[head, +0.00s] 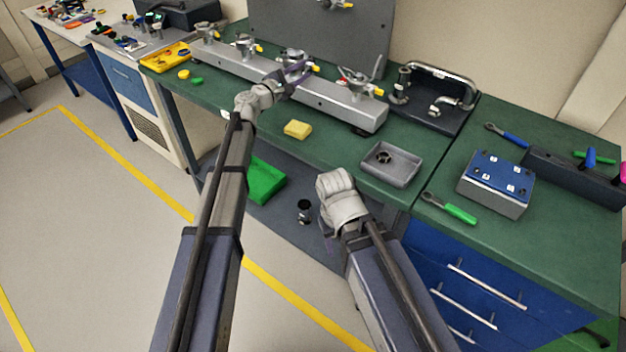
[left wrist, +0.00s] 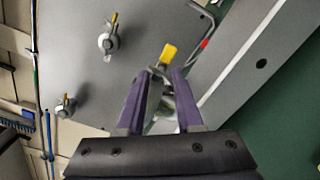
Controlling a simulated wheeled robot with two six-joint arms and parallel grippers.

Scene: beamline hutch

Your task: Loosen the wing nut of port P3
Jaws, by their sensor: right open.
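A silver rail (head: 325,107) on the green bench carries several metal port fittings with yellow wing nuts; their labels are not readable. My left gripper (head: 300,71) is at the third fitting from the left, partly covering it. In the left wrist view, its two purple fingers (left wrist: 161,73) stand apart, with a yellow wing nut (left wrist: 169,54) just beyond the tips and metal parts showing between them. I cannot tell whether they touch it. A fourth fitting (head: 358,80) is to the right. My right gripper (head: 335,180) is low in front of the bench, apart from the rail; its fingers are mostly hidden.
An upright grey panel (head: 300,30) stands behind the rail; fittings on it (left wrist: 108,42) show in the left wrist view. A yellow block (head: 298,129) and grey tray (head: 391,164) lie in front. A piped fixture (head: 436,92) stands right. A green-handled tool (head: 452,208) lies near the edge.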

